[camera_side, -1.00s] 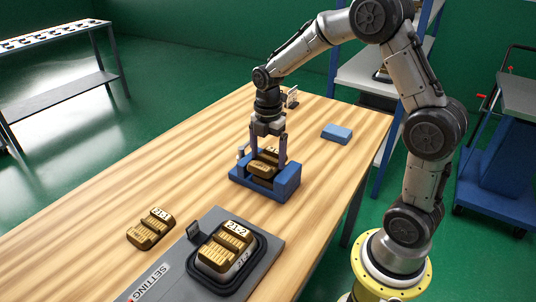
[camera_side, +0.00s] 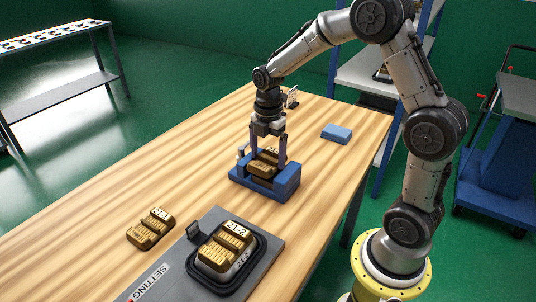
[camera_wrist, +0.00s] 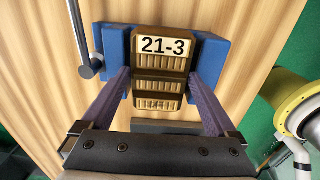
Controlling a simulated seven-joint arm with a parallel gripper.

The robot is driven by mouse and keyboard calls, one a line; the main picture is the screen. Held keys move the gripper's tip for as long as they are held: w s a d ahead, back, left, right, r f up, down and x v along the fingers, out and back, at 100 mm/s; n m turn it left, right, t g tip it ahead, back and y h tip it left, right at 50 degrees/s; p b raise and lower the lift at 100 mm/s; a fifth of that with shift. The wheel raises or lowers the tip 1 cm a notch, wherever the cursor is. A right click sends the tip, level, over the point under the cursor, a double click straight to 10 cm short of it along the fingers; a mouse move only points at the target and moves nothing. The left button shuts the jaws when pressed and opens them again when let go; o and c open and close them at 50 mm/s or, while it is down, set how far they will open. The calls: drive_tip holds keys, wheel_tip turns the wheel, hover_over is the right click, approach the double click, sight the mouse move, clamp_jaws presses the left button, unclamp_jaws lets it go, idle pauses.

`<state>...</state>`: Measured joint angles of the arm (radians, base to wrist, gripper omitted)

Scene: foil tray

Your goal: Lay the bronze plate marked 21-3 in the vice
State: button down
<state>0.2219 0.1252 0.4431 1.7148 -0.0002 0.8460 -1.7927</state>
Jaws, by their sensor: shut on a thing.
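The bronze plate marked 21-3 (camera_wrist: 160,74) is between the jaws of the blue vice (camera_side: 285,183), its label facing up in the wrist view. The plate also shows in the side view (camera_side: 262,169), partly hidden by the fingers. My gripper (camera_side: 268,154) is shut on this plate, one finger on each side, pointing down over the vice. The vice's blue jaws (camera_wrist: 211,60) flank the plate in the wrist view. I cannot tell whether the plate touches the vice bed.
A plate marked 21-1 (camera_side: 151,229) lies on the wooden table (camera_side: 120,195). A plate marked 21-2 (camera_side: 226,247) sits in a dark tray (camera_side: 257,263) on the grey setting board (camera_side: 207,222). A blue block (camera_side: 336,134) lies behind the vice to the right.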

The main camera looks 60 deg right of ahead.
sight(268, 158)
drive_tip(key=shift+s+f, duration=0.2)
drive_tip(key=shift+f, duration=1.05)
unclamp_jaws()
drive_tip(key=shift+r, duration=0.1)
drive_tip(key=shift+w+r, duration=0.2)
drive_tip(key=shift+r, duration=2.15)
drive_tip(key=shift+r, duration=2)
